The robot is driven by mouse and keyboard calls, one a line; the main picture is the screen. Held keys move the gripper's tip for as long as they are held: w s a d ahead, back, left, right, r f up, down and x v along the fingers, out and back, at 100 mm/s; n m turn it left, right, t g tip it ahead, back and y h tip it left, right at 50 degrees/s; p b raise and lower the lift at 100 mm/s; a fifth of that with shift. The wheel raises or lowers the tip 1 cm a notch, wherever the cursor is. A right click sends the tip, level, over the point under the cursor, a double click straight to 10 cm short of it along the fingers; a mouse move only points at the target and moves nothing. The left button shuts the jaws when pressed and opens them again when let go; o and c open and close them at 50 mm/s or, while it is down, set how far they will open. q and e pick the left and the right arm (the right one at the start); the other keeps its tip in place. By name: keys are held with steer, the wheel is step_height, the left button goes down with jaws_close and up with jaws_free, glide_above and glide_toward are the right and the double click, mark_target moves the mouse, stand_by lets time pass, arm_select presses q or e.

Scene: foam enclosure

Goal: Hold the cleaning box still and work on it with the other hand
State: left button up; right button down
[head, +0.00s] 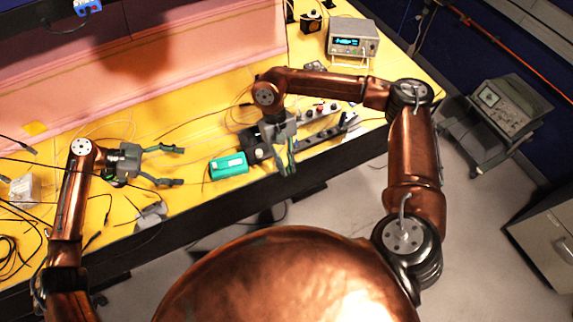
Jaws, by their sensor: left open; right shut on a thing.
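The green box (229,165), which I take as the cleaning box, lies on the yellow table near its front edge. My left gripper (180,166) is open and empty. Its two fingers point right towards the green box, with a gap of bare table between. My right gripper (287,166) hangs over the table's front edge, to the right of the green box and apart from it. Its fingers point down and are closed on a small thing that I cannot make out.
A dark block (256,147) stands between the green box and my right gripper. A grey rack (322,127) lies further right. A meter (353,38) stands at the back right. Thin cables cross the table. A grey item (150,215) lies below my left gripper.

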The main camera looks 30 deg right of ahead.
arm_select(q)
steer(key=shift+w+a+r, duration=0.2)
steer(key=shift+w+a, duration=0.1)
steer(key=shift+a, duration=0.2)
steer(key=shift+r, duration=0.1)
arm_select(e)
steer(key=shift+w, duration=0.1)
arm_select(q)
steer(key=shift+o, duration=0.5)
steer(key=shift+s, duration=0.15)
